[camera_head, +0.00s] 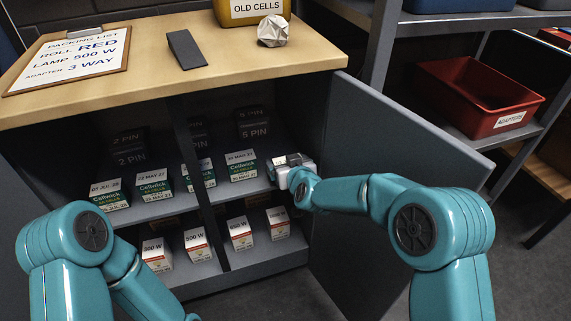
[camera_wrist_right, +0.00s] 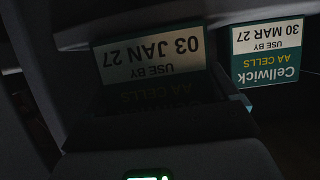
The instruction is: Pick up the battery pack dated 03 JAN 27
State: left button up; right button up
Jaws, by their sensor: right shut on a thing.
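My right gripper (camera_head: 287,168) reaches into the open cabinet and is shut on a battery pack (camera_wrist_right: 150,56). In the right wrist view its label reads 03 JAN 27, upside down, with the lower part dark. In the head view the gripper mostly hides this pack. The pack dated 30 MAR 27 (camera_head: 241,166) stands just left of it and also shows in the right wrist view (camera_wrist_right: 265,52). Other green and white Cellwick packs (camera_head: 153,185) stand further left on the same shelf. My left gripper is out of view.
The open cabinet door (camera_head: 400,170) stands close right of my right arm. A divider (camera_head: 192,160) splits the shelf. Several lamp boxes (camera_head: 240,233) stand below. On top are a packing list (camera_head: 70,58), a dark wedge (camera_head: 186,48), crumpled paper (camera_head: 272,31) and a yellow OLD CELLS bin (camera_head: 240,14).

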jog(key=o, duration=1)
jog(key=shift+w, duration=0.15)
jog(key=shift+c, duration=0.2)
jog(key=p+v, duration=0.3)
jog(key=v, duration=1.3)
jog(key=shift+r, duration=0.15)
